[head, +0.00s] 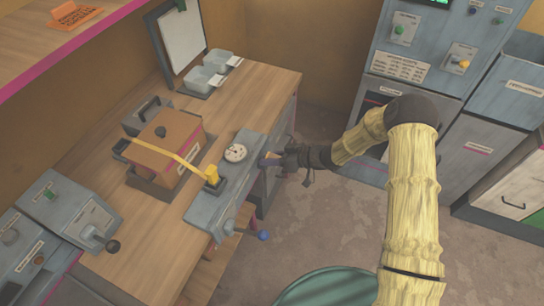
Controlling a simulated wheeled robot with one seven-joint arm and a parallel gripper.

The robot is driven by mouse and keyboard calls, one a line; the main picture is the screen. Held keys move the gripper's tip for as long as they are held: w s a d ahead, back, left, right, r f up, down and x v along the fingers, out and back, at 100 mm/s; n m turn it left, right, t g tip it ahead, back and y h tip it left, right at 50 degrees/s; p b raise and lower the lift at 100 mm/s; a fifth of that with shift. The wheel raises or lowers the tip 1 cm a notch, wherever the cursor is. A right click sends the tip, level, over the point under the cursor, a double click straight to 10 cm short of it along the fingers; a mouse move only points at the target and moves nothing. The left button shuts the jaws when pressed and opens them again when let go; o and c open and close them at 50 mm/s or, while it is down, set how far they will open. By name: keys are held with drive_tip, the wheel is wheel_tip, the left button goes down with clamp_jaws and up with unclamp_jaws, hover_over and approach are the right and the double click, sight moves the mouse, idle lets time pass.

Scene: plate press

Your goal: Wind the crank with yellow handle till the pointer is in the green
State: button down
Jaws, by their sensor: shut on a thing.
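A grey press unit (208,207) sits along the front edge of the wooden bench. A round white dial (236,153) is on its top; its pointer and any green zone are too small to read. My gripper (272,160) is at the right side of the unit, beside the dial, shut on a small yellowish-orange handle (266,156). The fingers hide most of this handle and the crank arm. A second crank with a blue knob (263,236) sticks out lower at the front.
A control box with a dark knob (112,246) stands at left. Grey cabinets (410,68) are behind my arm. A green round thing (328,287) is below; floor between is clear.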

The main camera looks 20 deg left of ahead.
drive_tip(key=shift+s+f, duration=0.25)
drive_tip(key=shift+s, duration=0.1)
drive_tip(key=c, duration=1.1)
unclamp_jaws()
drive_tip(key=shift+s+a+r, duration=0.1)
drive_tip(key=shift+w+d+r, duration=0.15)
drive_tip(key=shift+w+d, duration=0.05)
drive_tip(key=shift+w+d, duration=0.1)
drive_tip(key=shift+d, duration=0.15)
drive_tip(key=b+v, duration=0.2)
drive_tip(key=v, duration=1.4)
drive_tip(key=shift+d, duration=0.3)
drive_tip(key=shift+w+r, duration=0.1)
drive_tip(key=shift+r, duration=0.05)
